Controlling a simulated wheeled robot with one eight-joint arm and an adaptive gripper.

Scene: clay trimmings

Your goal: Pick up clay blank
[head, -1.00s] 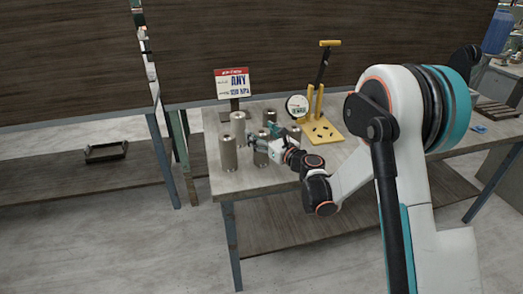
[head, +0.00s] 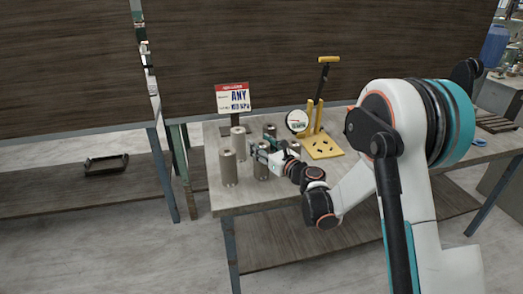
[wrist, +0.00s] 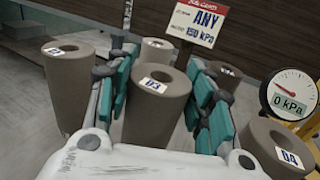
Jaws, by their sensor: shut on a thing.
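The clay blank labelled D3 (wrist: 157,100) is a grey-brown upright cylinder with a hole in its top. It stands between the teal fingers of my gripper (wrist: 160,92) in the wrist view, and the gripper is shut on it. In the head view my gripper (head: 260,150) is at the front middle blank (head: 261,170), whose upper part it partly hides. Whether its base is clear of the table cannot be told.
Other blanks stand close by: one at left (head: 228,170), two behind (head: 238,142) (head: 269,132), and D4 (wrist: 272,150) at right. A sign (head: 233,97) and a yellow stand with a gauge (head: 297,121) are behind on the table (head: 245,203).

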